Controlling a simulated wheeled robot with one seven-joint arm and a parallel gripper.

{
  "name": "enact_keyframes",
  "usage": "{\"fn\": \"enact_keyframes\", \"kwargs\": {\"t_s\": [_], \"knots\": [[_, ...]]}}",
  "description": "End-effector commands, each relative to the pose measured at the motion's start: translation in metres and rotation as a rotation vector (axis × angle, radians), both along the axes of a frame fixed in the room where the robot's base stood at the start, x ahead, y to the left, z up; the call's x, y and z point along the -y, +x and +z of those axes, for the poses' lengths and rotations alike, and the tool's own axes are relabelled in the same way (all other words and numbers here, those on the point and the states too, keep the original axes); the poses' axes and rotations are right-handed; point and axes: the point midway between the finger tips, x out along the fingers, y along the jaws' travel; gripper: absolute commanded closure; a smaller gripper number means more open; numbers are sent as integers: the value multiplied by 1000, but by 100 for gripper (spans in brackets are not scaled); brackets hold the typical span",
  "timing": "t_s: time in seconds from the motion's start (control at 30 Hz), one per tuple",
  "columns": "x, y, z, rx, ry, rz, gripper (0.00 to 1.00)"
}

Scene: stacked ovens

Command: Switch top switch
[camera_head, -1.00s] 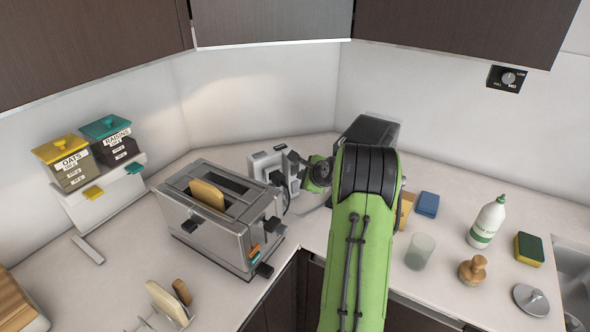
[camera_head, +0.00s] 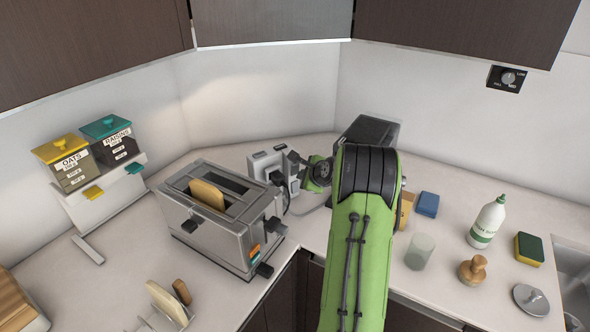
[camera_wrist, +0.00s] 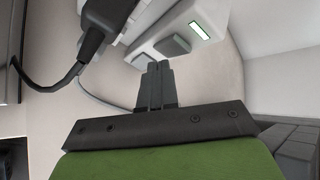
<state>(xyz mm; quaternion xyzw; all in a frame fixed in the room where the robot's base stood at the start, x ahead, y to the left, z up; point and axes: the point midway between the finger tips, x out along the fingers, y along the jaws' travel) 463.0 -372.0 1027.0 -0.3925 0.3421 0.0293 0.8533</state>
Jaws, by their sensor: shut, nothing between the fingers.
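A white socket block (camera_head: 259,158) stands on the counter behind the toaster, and its upper part shows in the wrist view (camera_wrist: 190,17). A black plug (camera_wrist: 100,18) with a cable sits in it. A grey rocker switch (camera_wrist: 172,47) is set in its face, beside a narrow pale light strip (camera_wrist: 199,31). A second grey switch (camera_wrist: 142,62) shows partly, just behind my fingertips. My gripper (camera_wrist: 155,66) is shut and empty, its tips close to the two switches. I cannot tell whether they touch. In the head view my gripper (camera_head: 293,168) is small and partly hidden at the block's right side.
A steel toaster (camera_head: 222,215) with a bread slice stands close in front of the block. A dark appliance (camera_head: 372,130) stands behind my arm. A glass (camera_head: 420,250), a blue sponge (camera_head: 428,204) and a white bottle (camera_head: 487,222) stand to the right.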

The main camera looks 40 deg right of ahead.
Motion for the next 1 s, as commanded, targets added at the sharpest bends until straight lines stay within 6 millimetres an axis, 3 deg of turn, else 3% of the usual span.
{"fn": "enact_keyframes", "kwargs": {"t_s": [1.0], "knots": [[2,14,3,1,0,2,100]]}}
